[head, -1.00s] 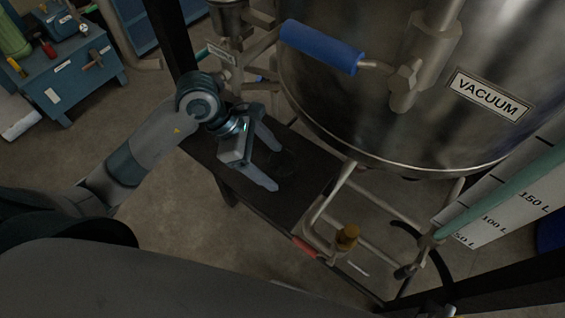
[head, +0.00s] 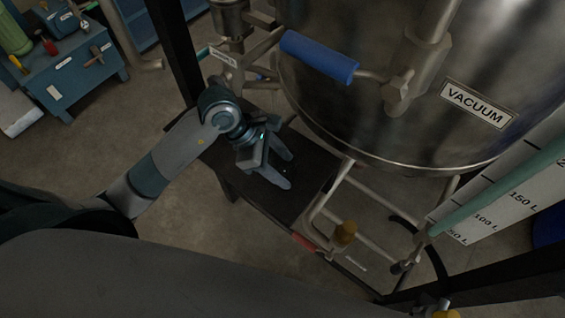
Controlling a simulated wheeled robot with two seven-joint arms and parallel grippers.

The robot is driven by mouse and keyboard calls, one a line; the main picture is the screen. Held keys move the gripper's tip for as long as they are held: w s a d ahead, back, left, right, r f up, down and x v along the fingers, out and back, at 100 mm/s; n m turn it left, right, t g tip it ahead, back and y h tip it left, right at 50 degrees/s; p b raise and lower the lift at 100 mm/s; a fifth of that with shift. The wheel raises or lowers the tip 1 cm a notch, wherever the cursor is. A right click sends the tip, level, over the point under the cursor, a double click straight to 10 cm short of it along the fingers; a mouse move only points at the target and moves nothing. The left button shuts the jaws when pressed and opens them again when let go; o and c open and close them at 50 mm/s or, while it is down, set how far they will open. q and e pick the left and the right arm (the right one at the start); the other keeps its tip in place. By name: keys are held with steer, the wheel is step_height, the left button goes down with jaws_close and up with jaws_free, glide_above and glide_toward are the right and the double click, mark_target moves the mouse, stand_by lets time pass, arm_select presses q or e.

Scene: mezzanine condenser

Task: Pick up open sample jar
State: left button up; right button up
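My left gripper (head: 287,170) is low over the dark shelf (head: 307,193) beneath the steel vessel. Its two fingers are spread apart, pointing right and down. I cannot make out the open sample jar clearly. The dark area between and just beyond the fingertips is too dim to tell whether the jar stands there, and the fingers hide part of it. No grip on anything shows. My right gripper is not in view.
The large steel vessel (head: 400,115) overhangs the shelf's far side. A blue-handled lever (head: 318,57) juts out above the gripper. A dark post (head: 172,50) stands behind the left arm. Pipework with a brass-coloured knob (head: 345,232) and a red handle (head: 304,242) is at the shelf's right front.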

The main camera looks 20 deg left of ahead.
mark_target(293, 154)
arm_select(q)
steer(key=c, duration=0.6)
steer(key=shift+o, duration=0.2)
step_height(293, 154, up, 9)
steer(key=shift+w+f+b, duration=0.1)
steer(key=shift+f+b, duration=0.05)
steer(key=shift+b, duration=0.9)
steer(key=shift+r, duration=0.65)
